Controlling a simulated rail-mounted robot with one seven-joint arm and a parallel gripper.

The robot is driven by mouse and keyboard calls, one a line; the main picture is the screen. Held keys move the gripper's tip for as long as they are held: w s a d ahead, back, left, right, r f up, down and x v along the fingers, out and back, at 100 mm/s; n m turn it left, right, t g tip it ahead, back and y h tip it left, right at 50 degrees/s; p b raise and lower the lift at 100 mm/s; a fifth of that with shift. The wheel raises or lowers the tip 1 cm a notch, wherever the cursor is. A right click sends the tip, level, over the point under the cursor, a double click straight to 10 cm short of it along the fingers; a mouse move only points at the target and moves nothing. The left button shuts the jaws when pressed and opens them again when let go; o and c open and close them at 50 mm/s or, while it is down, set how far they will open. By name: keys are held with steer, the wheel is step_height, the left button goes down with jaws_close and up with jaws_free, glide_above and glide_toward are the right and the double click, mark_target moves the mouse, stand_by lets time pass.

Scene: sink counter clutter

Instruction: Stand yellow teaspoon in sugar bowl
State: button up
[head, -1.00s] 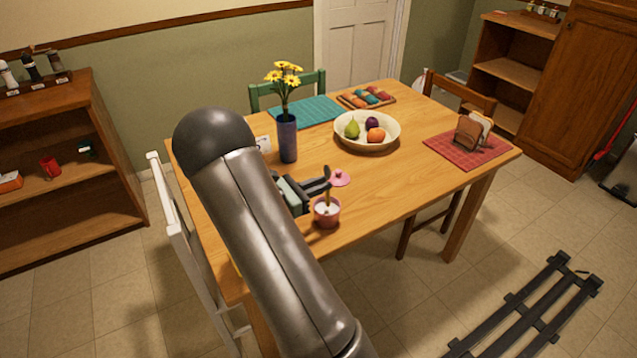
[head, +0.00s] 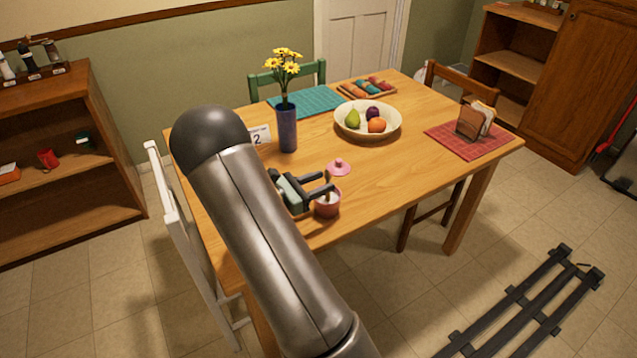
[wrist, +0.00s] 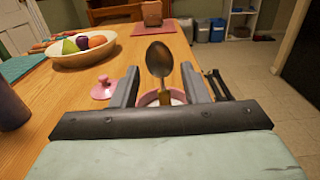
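The teaspoon (wrist: 158,62) stands upright in the pink sugar bowl (wrist: 178,96), its dark metallic bowl end up and a yellowish handle going down into the bowl. In the head view the sugar bowl (head: 327,207) sits near the table's front edge, with white contents. My gripper (wrist: 159,72) is open, with its fingers apart on either side of the spoon and a visible gap to each. In the head view my gripper (head: 326,182) is just left of and above the sugar bowl. The handle's lower end is hidden in the bowl.
The pink lid (head: 339,168) lies on the table behind the sugar bowl. A flower vase (head: 287,128), a number card (head: 260,136) and a fruit bowl (head: 368,133) stand farther back. A napkin holder (head: 470,123) is on a red mat. The right-middle tabletop is clear.

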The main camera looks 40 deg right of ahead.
steer(key=a, duration=0.5)
steer(key=w+a, duration=0.1)
steer(key=a, duration=0.5)
steer(key=w+a+b, duration=0.1)
steer(key=a, duration=0.5)
steer(key=shift+a+r, duration=0.15)
steer(key=s+r+m+g+y+p, duration=0.1)
steer(key=s+r+m+y, duration=0.15)
steer(key=s, duration=0.25)
steer(key=s+a+r+m+g+y+p, duration=0.1)
steer(key=s+m+y, duration=0.2)
steer(key=s+y, duration=0.15)
steer(key=s+r+m+g+y+p, duration=0.1)
steer(key=s+r+m+y, duration=0.15)
steer(key=s, duration=0.25)
steer(key=s+a+r+m+t+y+p, duration=0.2)
steer(key=s+a+r+m+t+y, duration=0.2)
steer(key=s+a+m+y, duration=0.4)
steer(key=shift+s+a+t, duration=0.5)
steer(key=shift+t, duration=0.1)
steer(key=shift+y, duration=0.25)
